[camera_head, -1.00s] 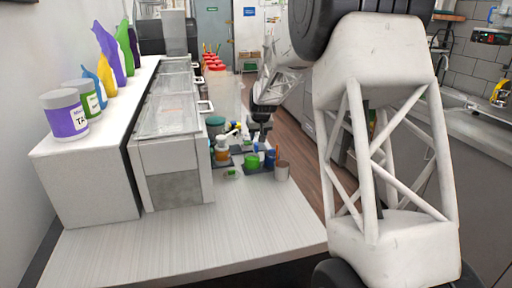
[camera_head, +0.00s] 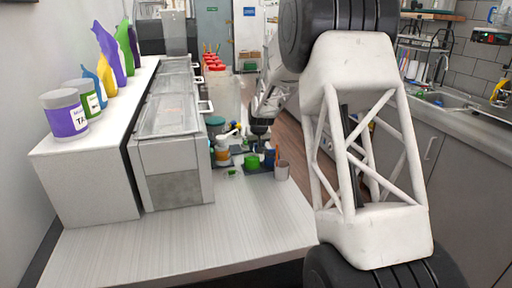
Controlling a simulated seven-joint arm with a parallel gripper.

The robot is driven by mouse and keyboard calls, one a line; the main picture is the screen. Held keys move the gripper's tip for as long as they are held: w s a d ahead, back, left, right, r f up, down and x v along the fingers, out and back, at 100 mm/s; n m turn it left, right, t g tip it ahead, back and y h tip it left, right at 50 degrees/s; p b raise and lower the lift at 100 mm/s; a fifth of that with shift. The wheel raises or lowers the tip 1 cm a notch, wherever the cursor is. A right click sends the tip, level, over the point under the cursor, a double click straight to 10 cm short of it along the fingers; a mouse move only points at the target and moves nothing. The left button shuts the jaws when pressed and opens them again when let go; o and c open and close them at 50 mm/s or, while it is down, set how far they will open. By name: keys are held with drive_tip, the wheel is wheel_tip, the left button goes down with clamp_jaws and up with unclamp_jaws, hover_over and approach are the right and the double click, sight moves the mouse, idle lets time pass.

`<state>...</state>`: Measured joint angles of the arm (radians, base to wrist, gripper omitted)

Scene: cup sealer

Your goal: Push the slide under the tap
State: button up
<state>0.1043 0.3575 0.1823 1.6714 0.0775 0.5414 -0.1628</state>
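My gripper (camera_head: 259,129) is small and dark in the head view, at the end of my white lattice arm. It is over the far right part of the light counter (camera_head: 190,245), behind a group of small containers. Its fingers are too small and dark to tell whether they are open or shut, or whether they touch anything. I cannot clearly pick out the slide or the tap. They may be among the small items by the gripper or hidden behind my arm.
Near the gripper stand a green cup (camera_head: 252,162), a grey-brown cup (camera_head: 282,171) and a white-orange jar (camera_head: 222,151). Lidded bins (camera_head: 170,120) line the left, beside a raised shelf (camera_head: 60,152) with tubs and bottles. The front counter is clear.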

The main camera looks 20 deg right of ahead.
drive_tip(key=shift+w+f, duration=0.2)
drive_tip(key=shift+f, duration=0.35)
clamp_jaws()
